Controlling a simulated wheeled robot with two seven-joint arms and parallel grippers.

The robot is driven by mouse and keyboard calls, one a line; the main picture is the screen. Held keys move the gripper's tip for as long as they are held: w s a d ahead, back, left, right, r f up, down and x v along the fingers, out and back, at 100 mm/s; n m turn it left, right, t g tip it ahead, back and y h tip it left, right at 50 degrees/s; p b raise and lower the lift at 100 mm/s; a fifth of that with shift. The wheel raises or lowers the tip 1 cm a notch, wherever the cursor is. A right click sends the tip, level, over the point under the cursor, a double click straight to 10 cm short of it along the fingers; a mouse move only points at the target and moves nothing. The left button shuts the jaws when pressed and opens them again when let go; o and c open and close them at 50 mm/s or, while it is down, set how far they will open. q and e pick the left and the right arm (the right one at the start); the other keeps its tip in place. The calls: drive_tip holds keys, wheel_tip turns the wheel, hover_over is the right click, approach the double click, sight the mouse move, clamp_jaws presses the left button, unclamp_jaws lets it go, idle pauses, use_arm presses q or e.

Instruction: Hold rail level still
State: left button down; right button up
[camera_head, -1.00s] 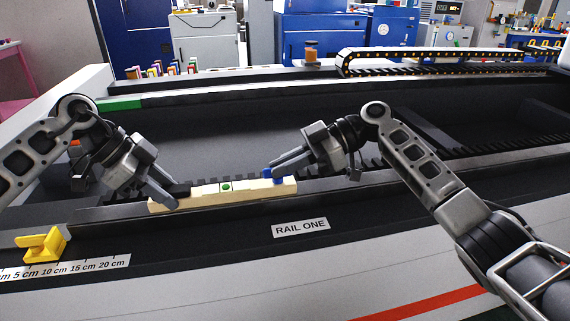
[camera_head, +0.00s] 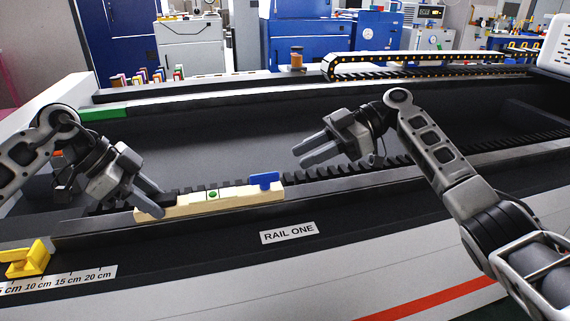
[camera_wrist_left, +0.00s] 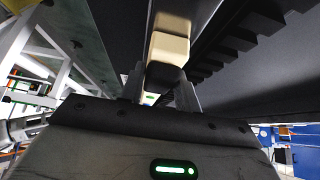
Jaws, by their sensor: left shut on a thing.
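The level, a cream bar (camera_head: 180,207) with a green vial (camera_head: 212,194) on top, lies along the dark toothed rail. A blue piece (camera_head: 264,180) stands at its right end. My left gripper (camera_head: 154,203) is shut on the level's left end. In the left wrist view the level's cream end (camera_wrist_left: 168,48) and a black part (camera_wrist_left: 162,75) show between the fingers. My right gripper (camera_head: 299,155) is open and empty, up and right of the blue piece, apart from it. The left fingers hide part of the level's left end.
A yellow stop (camera_head: 28,262) stands by a centimetre scale (camera_head: 75,280) at the front left. A RAIL ONE label (camera_head: 289,232) is on the front face. A cable chain (camera_head: 420,62) lies along the back.

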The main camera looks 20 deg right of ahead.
drive_tip(key=v, duration=0.4)
use_arm(q)
drive_tip(key=c, duration=0.9)
unclamp_jaws()
